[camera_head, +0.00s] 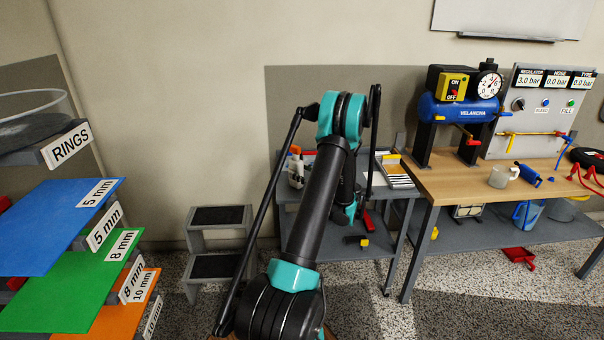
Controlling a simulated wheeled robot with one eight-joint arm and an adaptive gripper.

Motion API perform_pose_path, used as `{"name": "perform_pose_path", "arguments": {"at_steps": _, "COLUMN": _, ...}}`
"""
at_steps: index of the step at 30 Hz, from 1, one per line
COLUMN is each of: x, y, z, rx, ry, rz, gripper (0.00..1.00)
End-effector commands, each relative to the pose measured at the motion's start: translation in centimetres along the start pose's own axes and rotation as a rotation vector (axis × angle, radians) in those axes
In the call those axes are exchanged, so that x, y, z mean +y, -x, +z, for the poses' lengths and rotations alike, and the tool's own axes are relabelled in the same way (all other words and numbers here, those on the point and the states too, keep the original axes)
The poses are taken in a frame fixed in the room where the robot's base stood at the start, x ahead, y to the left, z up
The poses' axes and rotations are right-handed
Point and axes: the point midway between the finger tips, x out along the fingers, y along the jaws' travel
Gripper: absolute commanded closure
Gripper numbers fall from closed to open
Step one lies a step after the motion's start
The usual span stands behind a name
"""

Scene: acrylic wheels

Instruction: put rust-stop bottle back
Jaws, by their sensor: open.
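No rust-stop bottle can be made out by its label. A small group of bottles (296,167), at least one white with an orange top, stands at the left end of the grey side bench (400,192). Their labels are too small to read. My black and teal arm rises in the middle of the view and folds down behind its own upper link, over the side bench. My gripper's fingers cannot be made out; the arm hides that end.
A wooden workbench (450,178) with a blue compressor (458,112) and a gauge panel (530,110) stands at right. A grey step stool (220,222) is left of the side bench. Labelled coloured sheets (60,220) fill the left edge. Speckled floor shows between.

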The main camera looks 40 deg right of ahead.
Motion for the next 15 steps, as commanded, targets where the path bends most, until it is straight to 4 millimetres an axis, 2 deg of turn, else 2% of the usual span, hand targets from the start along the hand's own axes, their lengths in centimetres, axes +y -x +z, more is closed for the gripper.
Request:
{"name": "perform_pose_path", "arguments": {"at_steps": 6, "x": 0.0, "y": 0.0, "z": 0.3, "rx": 0.0, "ry": 0.0, "rz": 0.0, "gripper": 0.38}}
{"name": "perform_pose_path", "arguments": {"at_steps": 8, "x": -0.1, "y": 0.6, "z": 0.3, "rx": 0.0, "ry": 0.0, "rz": -0.001, "gripper": 0.38}}
{"name": "perform_pose_path", "arguments": {"at_steps": 15, "x": -0.1, "y": 5.1, "z": 0.3, "rx": 0.0, "ry": 0.0, "rz": -0.004, "gripper": 0.38}}
